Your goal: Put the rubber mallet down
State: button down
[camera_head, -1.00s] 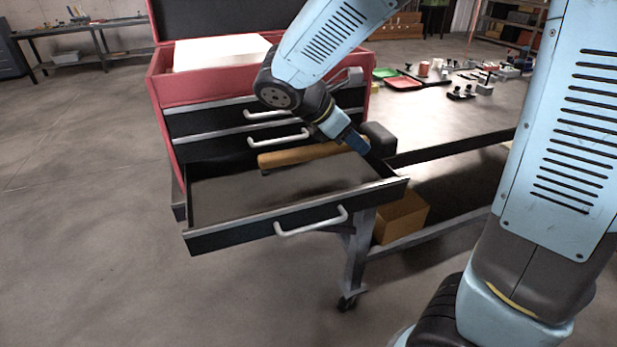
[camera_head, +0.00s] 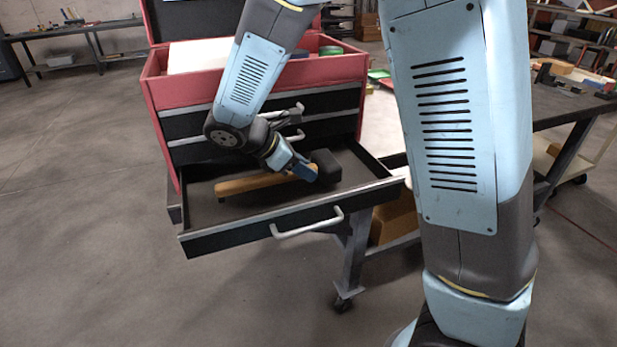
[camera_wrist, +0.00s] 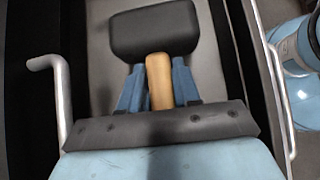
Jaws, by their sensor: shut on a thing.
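The rubber mallet has a wooden handle (camera_head: 250,183) and a black head (camera_head: 325,165). It lies across the open bottom drawer (camera_head: 290,222) of the red tool chest, inside the drawer's walls. My gripper (camera_head: 303,172) is shut on the handle close to the head. In the wrist view the blue fingers (camera_wrist: 160,88) stand on either side of the handle (camera_wrist: 159,80), with the black head (camera_wrist: 153,30) just beyond them. The mallet looks at or very near the drawer floor; I cannot tell whether it touches.
The red tool chest (camera_head: 190,95) has closed drawers above the open one. The front part of the open drawer's floor is bare. A cardboard box (camera_head: 393,219) sits on the shelf beneath. A dark workbench (camera_head: 565,105) stands at the right.

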jog(key=shift+f, duration=1.45)
jog(key=c, duration=0.8)
grip_release()
